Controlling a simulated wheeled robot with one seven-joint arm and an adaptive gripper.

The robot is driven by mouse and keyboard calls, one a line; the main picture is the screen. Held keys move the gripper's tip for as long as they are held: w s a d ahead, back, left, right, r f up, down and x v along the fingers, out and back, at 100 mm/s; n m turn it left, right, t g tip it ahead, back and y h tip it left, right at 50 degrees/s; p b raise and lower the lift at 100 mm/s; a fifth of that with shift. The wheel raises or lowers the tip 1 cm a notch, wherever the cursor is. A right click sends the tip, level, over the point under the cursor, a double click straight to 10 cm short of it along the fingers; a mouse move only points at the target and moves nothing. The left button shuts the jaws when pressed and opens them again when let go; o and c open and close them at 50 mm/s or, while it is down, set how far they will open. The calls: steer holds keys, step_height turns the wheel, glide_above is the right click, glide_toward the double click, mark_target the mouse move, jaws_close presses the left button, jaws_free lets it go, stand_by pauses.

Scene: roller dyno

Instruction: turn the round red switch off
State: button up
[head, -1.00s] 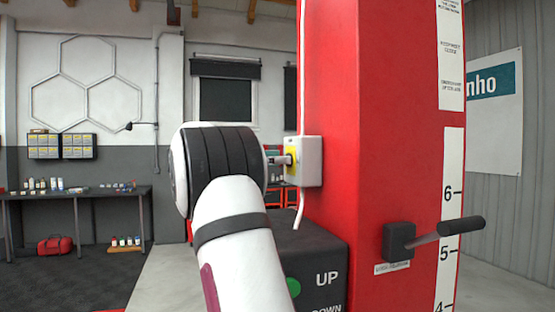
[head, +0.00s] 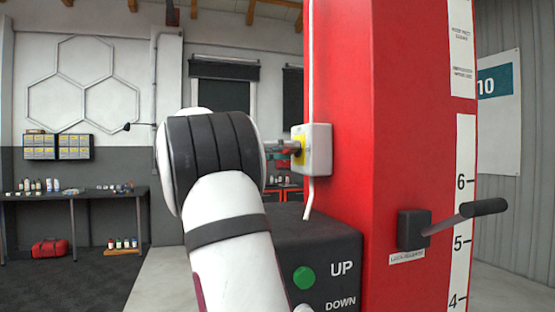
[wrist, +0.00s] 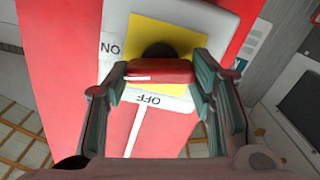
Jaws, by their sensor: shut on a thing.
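The round red switch (wrist: 160,71) sits on a yellow plate (wrist: 195,40) on the front of a pale grey box (wrist: 115,20). In the wrist view its red grip bar lies across the picture, with a white line on its left part, towards the word ON. The word OFF is below the bar. My gripper (wrist: 161,78) has one finger at each end of the bar and is shut on it. In the head view my gripper (head: 281,149) meets the yellow face of the box (head: 319,150); the red switch is hidden there.
The box is fixed to a red column (head: 345,80). A black lever (head: 484,207) sticks out at right. Below is a dark block (head: 335,245) with a green UP button (head: 304,278). A white cable (head: 309,195) runs from the box. A workbench (head: 95,193) stands far left.

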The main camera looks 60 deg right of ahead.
steer(key=shift+w+d+f+n+p, duration=0.1)
steer(key=shift+n+p, duration=1)
steer(key=shift+n, duration=2.6)
steer(key=shift+w+n+p, duration=0.1)
steer(key=shift+n+p, duration=1)
steer(key=shift+n, duration=2.6)
steer(key=o, duration=1.2)
steer(key=shift+c, duration=0.2)
steer(key=v, duration=1.2)
steer(key=shift+s+f, duration=0.1)
